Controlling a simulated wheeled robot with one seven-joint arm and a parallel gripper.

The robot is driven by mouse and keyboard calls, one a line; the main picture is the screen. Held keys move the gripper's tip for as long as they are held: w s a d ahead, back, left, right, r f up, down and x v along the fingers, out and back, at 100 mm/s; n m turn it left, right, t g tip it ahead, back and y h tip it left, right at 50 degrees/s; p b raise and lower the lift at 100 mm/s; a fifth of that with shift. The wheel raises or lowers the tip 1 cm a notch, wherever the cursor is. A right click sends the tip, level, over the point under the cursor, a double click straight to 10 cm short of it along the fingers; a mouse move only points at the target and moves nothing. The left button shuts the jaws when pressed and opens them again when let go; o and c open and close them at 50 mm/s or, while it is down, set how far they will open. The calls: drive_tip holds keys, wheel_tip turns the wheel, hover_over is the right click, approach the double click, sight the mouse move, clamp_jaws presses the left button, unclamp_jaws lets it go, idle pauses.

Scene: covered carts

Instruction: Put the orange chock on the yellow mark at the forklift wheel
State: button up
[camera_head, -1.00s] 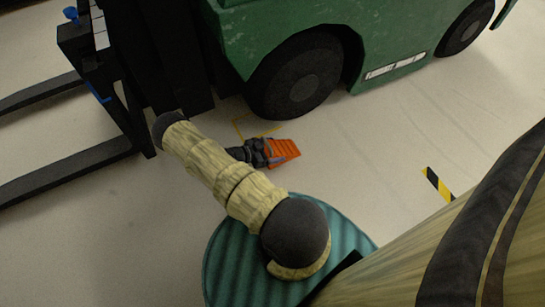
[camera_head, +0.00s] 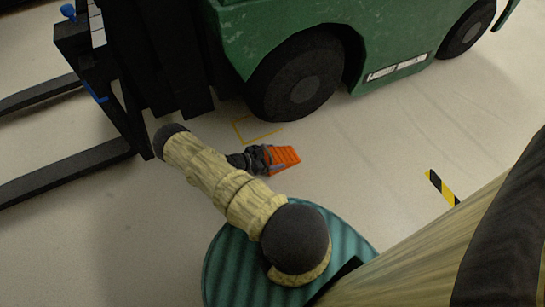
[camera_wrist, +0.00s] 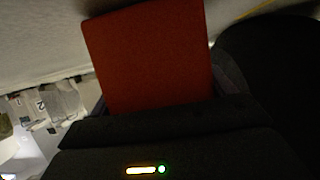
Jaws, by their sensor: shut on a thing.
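The orange chock (camera_head: 283,157) is held in my gripper (camera_head: 264,158), in front of the forklift's front wheel (camera_head: 297,84) in the head view. The yellow mark (camera_head: 256,132) is a thin outline on the floor beside that wheel, up and left of the chock. The chock appears apart from the wheel and to the right of the mark. In the wrist view the chock (camera_wrist: 150,55) fills the upper middle, between the dark jaws of my gripper (camera_wrist: 160,105). Whether the chock touches the floor is hard to tell.
The green forklift (camera_head: 340,35) stands across the top. Its dark mast and forks (camera_head: 75,165) are at the left. A black and yellow floor strip (camera_head: 440,187) lies at the right. The floor between the strip and the wheel is clear.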

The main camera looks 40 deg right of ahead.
drive_tip(key=o, duration=1.6)
drive_tip(key=shift+f, duration=0.1)
drive_tip(key=shift+o, duration=0.2)
drive_tip(key=shift+r, duration=0.2)
drive_tip(key=shift+w+a+r+p, duration=0.1)
drive_tip(key=shift+a+r+p, duration=0.05)
drive_tip(key=shift+a+p, duration=0.2)
drive_tip(key=p+v, duration=0.4)
drive_tip(key=v, duration=0.7)
drive_tip(key=shift+a, duration=0.15)
